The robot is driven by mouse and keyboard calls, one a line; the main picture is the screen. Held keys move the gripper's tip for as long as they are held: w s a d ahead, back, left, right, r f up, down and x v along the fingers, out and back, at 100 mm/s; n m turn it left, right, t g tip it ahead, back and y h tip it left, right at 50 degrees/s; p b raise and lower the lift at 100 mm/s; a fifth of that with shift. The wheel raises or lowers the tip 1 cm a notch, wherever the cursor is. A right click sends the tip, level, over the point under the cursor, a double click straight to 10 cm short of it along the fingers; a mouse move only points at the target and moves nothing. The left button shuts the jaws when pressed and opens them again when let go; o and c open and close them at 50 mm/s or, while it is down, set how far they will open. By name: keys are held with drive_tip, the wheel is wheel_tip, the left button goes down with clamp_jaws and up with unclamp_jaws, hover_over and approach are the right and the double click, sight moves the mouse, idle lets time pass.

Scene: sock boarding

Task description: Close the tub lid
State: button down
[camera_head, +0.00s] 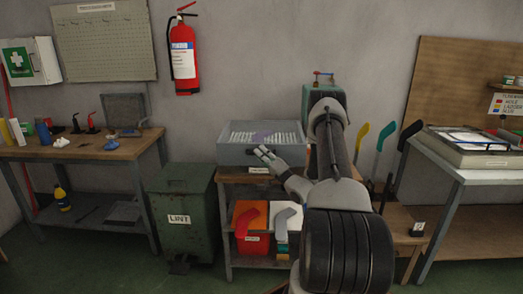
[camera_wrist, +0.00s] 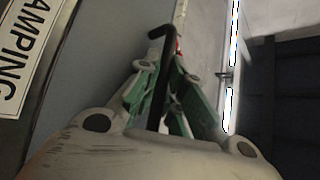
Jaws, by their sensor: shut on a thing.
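A grey tub (camera_head: 229,153) stands on the middle bench, with a pale striped surface and a purple patch showing at its top. I cannot make out its lid clearly, or how far it is open. My gripper (camera_head: 262,153) is at the tub's front side. In the wrist view, the green-padded fingers of my gripper (camera_wrist: 168,85) are closed around a black bar with a hooked end (camera_wrist: 158,34). I cannot tell whether this bar is part of the lid. A sign ending in "AMPING" (camera_wrist: 22,45) is on the grey surface at the left.
A green lint bin (camera_head: 181,205) stands left of the middle bench. Orange and grey containers (camera_head: 249,222) sit on the shelf below. Coloured sock-shaped boards (camera_head: 384,137) stand to the right. Workbenches flank both sides, the left one (camera_head: 75,150) holding small items.

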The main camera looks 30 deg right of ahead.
drive_tip(key=shift+s+a+f, duration=0.25)
drive_tip(key=shift+s+f, duration=0.05)
drive_tip(key=shift+f, duration=0.3)
drive_tip(key=c, duration=1.8)
unclamp_jaws()
drive_tip(key=shift+r, duration=0.1)
drive_tip(key=shift+d, duration=0.1)
drive_tip(key=v, duration=1.2)
drive_tip(key=shift+r, duration=0.1)
